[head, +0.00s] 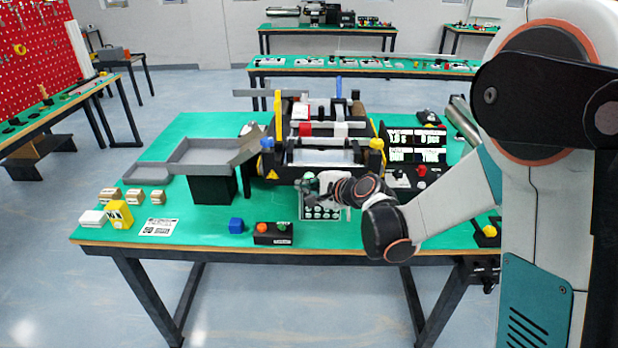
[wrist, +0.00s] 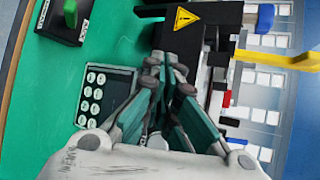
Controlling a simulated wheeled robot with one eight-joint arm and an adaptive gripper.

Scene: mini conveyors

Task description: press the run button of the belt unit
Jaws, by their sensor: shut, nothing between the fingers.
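The belt unit (head: 325,152) stands in the middle of the green table, with a white belt and black frame. A low black button box (head: 272,239) sits near the front edge, with an orange button (head: 262,227) and a green button (head: 283,226). Which button is the run button, I cannot read. The wrist view shows part of a black box with a green button (wrist: 70,12) at upper left. My gripper (head: 308,181) is shut and empty, above a keypad (head: 320,212) in front of the belt unit. In the wrist view its fingers (wrist: 165,68) point toward the belt unit's black frame.
The keypad also shows in the wrist view (wrist: 106,70), beside my fingers. A grey tray (head: 200,150) on a black stand, a display (head: 416,145) and a red knob (head: 422,170) flank the belt unit.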

